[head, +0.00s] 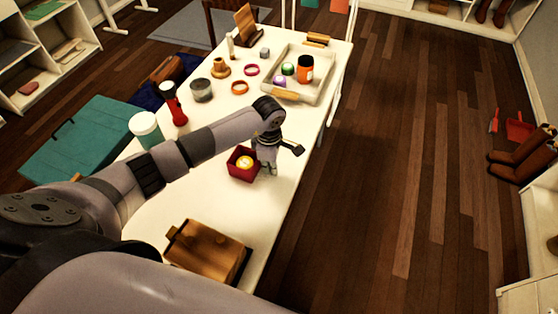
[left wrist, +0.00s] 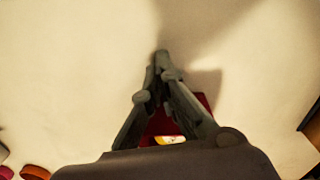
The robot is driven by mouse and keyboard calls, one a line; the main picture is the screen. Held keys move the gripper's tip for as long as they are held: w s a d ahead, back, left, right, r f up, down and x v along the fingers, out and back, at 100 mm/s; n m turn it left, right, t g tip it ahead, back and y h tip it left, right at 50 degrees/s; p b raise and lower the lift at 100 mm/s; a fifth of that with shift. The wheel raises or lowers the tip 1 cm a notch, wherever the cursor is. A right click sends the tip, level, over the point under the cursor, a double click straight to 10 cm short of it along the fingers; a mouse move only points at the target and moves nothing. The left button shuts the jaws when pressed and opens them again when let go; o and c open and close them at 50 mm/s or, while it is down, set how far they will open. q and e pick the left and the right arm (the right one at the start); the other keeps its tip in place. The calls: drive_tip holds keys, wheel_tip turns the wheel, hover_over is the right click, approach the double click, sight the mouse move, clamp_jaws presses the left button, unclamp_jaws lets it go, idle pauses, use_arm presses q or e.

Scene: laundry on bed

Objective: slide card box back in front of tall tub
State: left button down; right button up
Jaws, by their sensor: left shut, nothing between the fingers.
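A small open red box (head: 236,172) stands on the white table, with a round yellow-and-white thing inside. I cannot tell for sure that it is the card box. My left gripper (head: 268,170) points down at the right side of the red box. In the left wrist view the fingertips (left wrist: 162,60) are closed together with nothing between them. The red box (left wrist: 206,102) is partly hidden behind the fingers there; I cannot tell whether they touch it. My right gripper is out of view.
The white table (head: 215,212) has bare room around the red box. A wooden box (head: 208,248) lies near the front. A red flashlight (head: 173,103), a grey cup (head: 202,90) and rings stand farther back. A tray (head: 318,88) with jars is at the far right.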

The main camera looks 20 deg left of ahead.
use_arm(q)
drive_tip(key=shift+s+a, duration=0.15)
drive_tip(key=shift+a, duration=0.4)
drive_tip(key=shift+a+f, duration=0.1)
drive_tip(key=shift+a, duration=0.25)
drive_tip(key=s+a+b, duration=0.1)
drive_tip(key=a+b, duration=0.1)
drive_tip(key=a, duration=0.4)
drive_tip(key=s+a+b, duration=0.2)
drive_tip(key=a+b, duration=0.1)
drive_tip(key=a, duration=0.4)
drive_tip(key=s+a+b, duration=0.2)
drive_tip(key=a, duration=0.5)
drive_tip(key=shift+a, duration=0.35)
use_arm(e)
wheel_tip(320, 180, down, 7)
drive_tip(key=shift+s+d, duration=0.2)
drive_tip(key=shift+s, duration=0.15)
